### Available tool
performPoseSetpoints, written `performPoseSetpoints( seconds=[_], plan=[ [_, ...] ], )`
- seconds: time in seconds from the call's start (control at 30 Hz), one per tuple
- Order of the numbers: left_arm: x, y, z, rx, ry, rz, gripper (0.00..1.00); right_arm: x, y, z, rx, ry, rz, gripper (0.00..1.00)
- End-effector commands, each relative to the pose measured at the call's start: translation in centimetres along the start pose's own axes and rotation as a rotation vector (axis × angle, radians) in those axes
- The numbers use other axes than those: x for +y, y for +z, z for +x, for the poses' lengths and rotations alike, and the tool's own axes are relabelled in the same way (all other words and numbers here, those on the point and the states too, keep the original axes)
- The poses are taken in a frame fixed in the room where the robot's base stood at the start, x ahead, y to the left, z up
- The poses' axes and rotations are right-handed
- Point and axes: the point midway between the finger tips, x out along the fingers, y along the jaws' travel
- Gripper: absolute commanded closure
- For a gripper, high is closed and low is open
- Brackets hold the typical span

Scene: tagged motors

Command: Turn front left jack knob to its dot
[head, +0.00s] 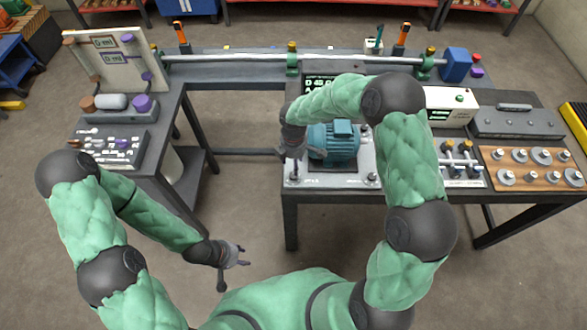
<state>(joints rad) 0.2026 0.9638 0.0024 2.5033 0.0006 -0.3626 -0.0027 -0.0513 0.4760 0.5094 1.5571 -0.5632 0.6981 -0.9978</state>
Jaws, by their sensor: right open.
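A teal motor (333,143) sits on a light base plate (335,180) on the right-hand table. My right gripper (294,164) points down at the plate's front left corner, left of the motor, and is open. The front left jack knob is at that corner, mostly hidden by the fingers; I cannot tell if they touch it, and its dot cannot be made out. A front right jack (371,178) shows at the plate's other front corner. My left gripper (233,272) is open and empty, low over the floor between the tables.
A wooden board with several metal discs (540,164), a grey case (514,122) and a white display box (450,106) lie right of the motor. A long shaft (230,57) runs along the back. The left table (140,165) holds a panel and control box.

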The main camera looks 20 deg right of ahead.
Motion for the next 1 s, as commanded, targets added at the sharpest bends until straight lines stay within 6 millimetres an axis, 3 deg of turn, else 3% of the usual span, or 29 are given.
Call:
performPoseSetpoints(
  seconds=[0.1, 0.33, 0.9, 1.0],
  plan=[
    [0.0, 0.0, 0.0, 0.000, 0.000, 0.000, 0.60, 0.0, 0.0, -2.1, 0.001, 0.001, -0.001, 0.46],
    [0.0, 0.0, 0.0, 0.000, 0.000, 0.000, 0.60, 0.0, 0.0, -4.2, 0.000, -0.001, 0.000, 0.46],
    [0.0, 0.0, 0.0, 0.000, 0.000, 0.000, 0.60, -0.1, 0.0, -4.4, 0.000, -0.002, 0.000, 0.46],
    [-0.1, 0.0, 0.2, 0.000, 0.000, 0.000, 0.60, -0.4, -0.1, -3.6, 0.009, -0.009, 0.016, 0.46]
  ],
)
